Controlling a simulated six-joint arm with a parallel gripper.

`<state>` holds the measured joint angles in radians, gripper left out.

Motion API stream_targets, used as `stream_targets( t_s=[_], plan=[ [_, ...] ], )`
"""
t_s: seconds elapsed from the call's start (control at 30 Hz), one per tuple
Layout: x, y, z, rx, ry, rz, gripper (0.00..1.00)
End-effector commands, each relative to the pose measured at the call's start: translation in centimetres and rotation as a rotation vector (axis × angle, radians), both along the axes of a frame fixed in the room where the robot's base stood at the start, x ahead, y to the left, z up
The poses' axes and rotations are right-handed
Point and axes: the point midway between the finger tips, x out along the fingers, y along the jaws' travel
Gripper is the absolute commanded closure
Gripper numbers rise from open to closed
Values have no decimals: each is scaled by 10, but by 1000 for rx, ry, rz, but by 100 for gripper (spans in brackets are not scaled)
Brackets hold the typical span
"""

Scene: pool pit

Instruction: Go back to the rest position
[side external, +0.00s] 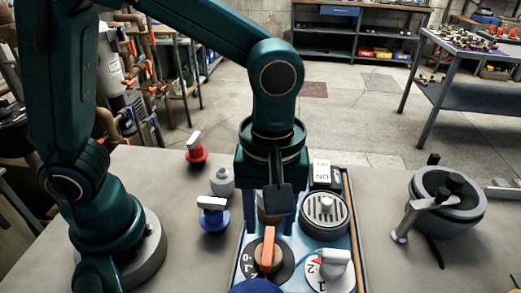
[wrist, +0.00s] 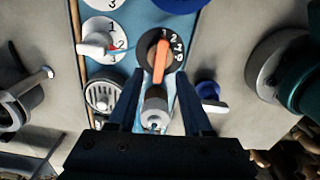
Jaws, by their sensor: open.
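My gripper (side external: 265,218) is open, pointing down over the blue control panel (side external: 242,262). In the wrist view its two dark fingers (wrist: 159,80) stand apart on either side of a grey-brown cylindrical knob (wrist: 155,104). That knob is partly hidden behind the gripper in the side view; I cannot tell whether the fingers touch it. An orange-handled dial (side external: 268,250) with numbers lies just in front of the gripper in the side view, and it shows beyond the fingertips in the wrist view (wrist: 161,62). My arm is bent at the elbow above the panel.
A grilled round knob (side external: 325,214), a white-handled dial (side external: 334,264) and an ON switch box (side external: 322,171) share the panel. Blue (side external: 213,216), grey (side external: 222,182) and red (side external: 195,150) knobs stand left. A grey pot-like part (side external: 447,207) stands right. Open space lies above the bench.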

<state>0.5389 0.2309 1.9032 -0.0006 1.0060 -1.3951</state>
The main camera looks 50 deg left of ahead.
Motion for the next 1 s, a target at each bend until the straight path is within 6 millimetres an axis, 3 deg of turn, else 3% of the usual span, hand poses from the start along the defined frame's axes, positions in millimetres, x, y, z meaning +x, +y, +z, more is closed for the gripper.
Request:
stream_targets(
  t_s=[0.2,0.3,0.57,0.8,1.0],
  plan=[
    [1,1,0,-1,-1,6,50],
    [9,7,11,-21,-36,42,50],
    [14,57,59,-81,-223,98,50],
    [-9,103,80,-12,-412,-148,50],
    [-31,123,73,130,-490,-502,50]
  ],
)
